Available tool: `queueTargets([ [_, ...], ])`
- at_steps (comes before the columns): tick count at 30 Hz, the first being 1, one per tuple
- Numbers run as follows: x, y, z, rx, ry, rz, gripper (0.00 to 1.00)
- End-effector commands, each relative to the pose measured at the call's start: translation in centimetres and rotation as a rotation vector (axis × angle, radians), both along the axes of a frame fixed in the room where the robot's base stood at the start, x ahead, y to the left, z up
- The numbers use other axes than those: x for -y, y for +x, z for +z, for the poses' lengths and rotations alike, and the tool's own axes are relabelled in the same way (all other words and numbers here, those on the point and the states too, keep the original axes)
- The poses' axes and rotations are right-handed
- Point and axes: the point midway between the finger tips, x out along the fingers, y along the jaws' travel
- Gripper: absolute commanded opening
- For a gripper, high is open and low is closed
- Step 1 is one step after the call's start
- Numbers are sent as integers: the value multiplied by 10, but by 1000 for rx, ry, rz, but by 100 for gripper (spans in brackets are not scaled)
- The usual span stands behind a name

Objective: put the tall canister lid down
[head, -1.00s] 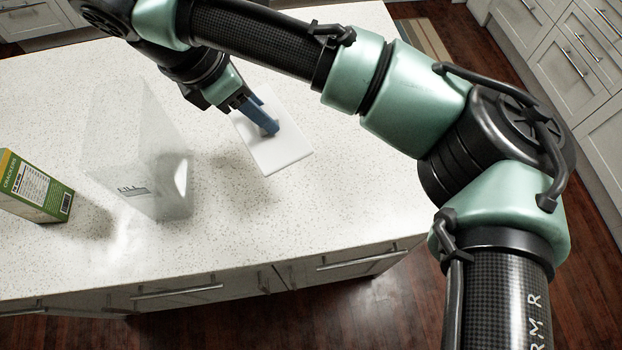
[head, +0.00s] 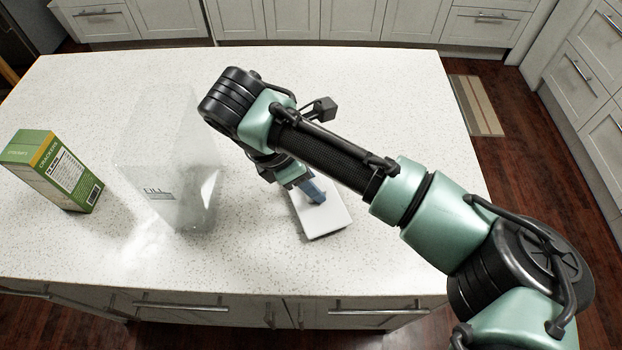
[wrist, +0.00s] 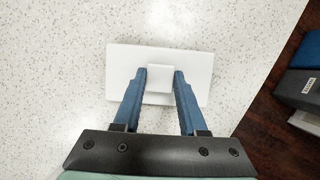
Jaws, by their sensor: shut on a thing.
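The tall canister lid (head: 324,223) is a flat white rectangle with a small raised knob (wrist: 160,72). My gripper (wrist: 159,74) is shut on that knob, one blue finger on each side. In the head view my gripper (head: 314,192) points down, with the lid level at or just above the speckled white countertop (head: 400,240); I cannot tell whether it touches. A tall clear canister (head: 165,150) with a dark "FILL" label stands on the counter to the left of the lid, apart from it.
A green cracker box (head: 55,172) stands left of the canister. The counter around the lid is clear, and its front edge is close, above drawers (head: 200,312).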

Motion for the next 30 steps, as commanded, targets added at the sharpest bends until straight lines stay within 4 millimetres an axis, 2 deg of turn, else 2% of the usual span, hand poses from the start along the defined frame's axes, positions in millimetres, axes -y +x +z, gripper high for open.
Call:
queueTargets([
  [10, 0, 0, -4, 1, 1, -1, 0],
  [11, 0, 0, -5, 2, 2, 0, 43],
  [15, 0, 0, -4, 2, 1, 1, 68],
  [16, 0, 0, -4, 2, 1, 1, 71],
  [25, 0, 0, -2, 2, 1, 1, 71],
  [30, -7, -1, 15, 4, 2, 3, 71],
])
